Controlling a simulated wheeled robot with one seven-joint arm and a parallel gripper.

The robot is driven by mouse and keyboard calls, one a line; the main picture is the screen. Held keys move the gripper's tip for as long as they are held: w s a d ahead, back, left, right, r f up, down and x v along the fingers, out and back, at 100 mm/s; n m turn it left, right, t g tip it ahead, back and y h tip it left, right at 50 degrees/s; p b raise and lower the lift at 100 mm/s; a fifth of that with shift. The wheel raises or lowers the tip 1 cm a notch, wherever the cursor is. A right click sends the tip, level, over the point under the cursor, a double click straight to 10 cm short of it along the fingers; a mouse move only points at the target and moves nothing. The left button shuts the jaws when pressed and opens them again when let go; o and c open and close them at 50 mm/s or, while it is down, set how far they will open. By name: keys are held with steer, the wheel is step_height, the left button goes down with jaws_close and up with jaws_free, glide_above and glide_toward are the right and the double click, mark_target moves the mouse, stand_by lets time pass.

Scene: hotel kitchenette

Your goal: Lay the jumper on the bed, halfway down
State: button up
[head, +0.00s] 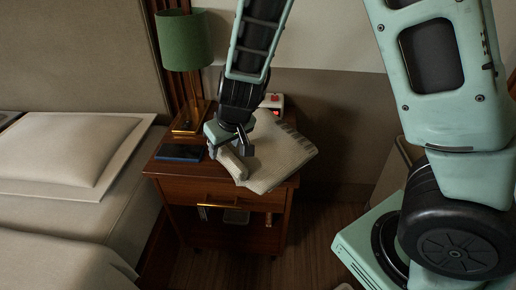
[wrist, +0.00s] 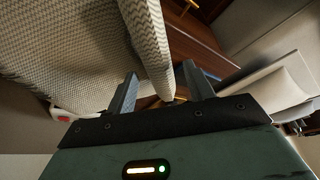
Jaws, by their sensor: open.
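The jumper (head: 278,155) is a folded cream knit lying on the wooden nightstand (head: 225,186), part of it reaching over the front edge. My gripper (head: 230,149) is down at its left part, with the jaws open. In the wrist view the jumper (wrist: 65,55) fills the upper left, and a fold of it comes down between the open fingers of my gripper (wrist: 162,85). I cannot tell whether the fingers touch the cloth. The bed (head: 55,250) is at the left in the head view, with its middle and foot out of frame.
A green-shaded lamp (head: 184,42) stands at the back of the nightstand. A dark flat item (head: 180,153) lies at its front left, and a white and red device (head: 272,102) stands behind the jumper. A pillow (head: 70,148) lies at the bed's head; the bedding in front looks clear.

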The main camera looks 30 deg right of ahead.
jaws_close()
steer(key=shift+r, duration=0.1)
